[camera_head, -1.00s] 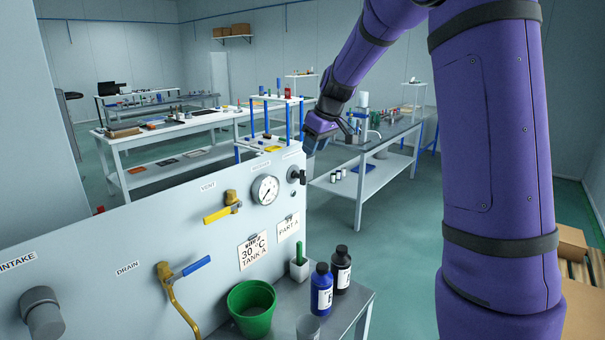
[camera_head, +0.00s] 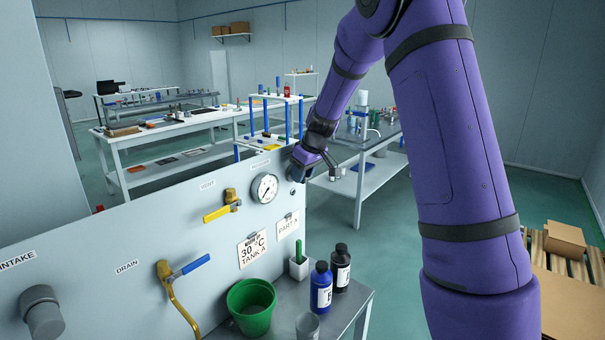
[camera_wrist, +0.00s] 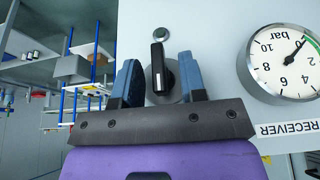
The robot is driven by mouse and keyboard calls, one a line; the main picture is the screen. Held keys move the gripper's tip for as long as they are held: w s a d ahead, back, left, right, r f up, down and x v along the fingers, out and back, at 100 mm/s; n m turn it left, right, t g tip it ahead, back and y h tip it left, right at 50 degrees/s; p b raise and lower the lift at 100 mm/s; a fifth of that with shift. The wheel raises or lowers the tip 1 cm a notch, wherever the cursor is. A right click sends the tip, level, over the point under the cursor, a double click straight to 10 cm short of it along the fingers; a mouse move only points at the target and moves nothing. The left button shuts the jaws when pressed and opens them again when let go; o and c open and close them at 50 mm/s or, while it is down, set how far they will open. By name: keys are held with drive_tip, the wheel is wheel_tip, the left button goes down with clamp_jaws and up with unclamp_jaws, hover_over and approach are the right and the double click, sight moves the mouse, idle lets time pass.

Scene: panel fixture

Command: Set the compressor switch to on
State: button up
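The compressor switch (camera_wrist: 158,72) is a black rotary knob with a pale mark on the panel (camera_head: 120,235). In the wrist view its handle looks roughly upright. My gripper (camera_head: 299,173) is at the panel's upper right end, and in the head view it hides the switch. In the wrist view the two blue fingers of my gripper (camera_wrist: 159,75) stand on either side of the knob. They are open, with a visible gap on each side. I cannot tell how far the fingertips are from the panel face. A small round fitting (camera_wrist: 161,34) is beyond the knob.
A pressure gauge (camera_head: 265,188) sits just left of the switch, with a RECEIVER label (camera_wrist: 284,130). A yellow-handled valve (camera_head: 222,212) and a blue-handled valve (camera_head: 188,266) are further left. Bottles (camera_head: 321,288) and a green bucket (camera_head: 251,308) stand below.

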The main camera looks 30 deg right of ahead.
clamp_jaws()
drive_tip(key=m+g+y, duration=0.1)
drive_tip(key=y, duration=0.4)
drive_tip(key=m+g+y, duration=0.1)
drive_tip(key=m+y, duration=0.1)
drive_tip(key=y, duration=0.3)
drive_tip(key=d+f+m+g+y, duration=0.1)
drive_tip(key=g+y, duration=0.1)
drive_tip(key=y, duration=0.4)
drive_tip(key=shift+w+f, duration=0.1)
drive_tip(key=shift+w, duration=0.1)
idle(0.4)
drive_tip(key=shift+m, duration=0.3)
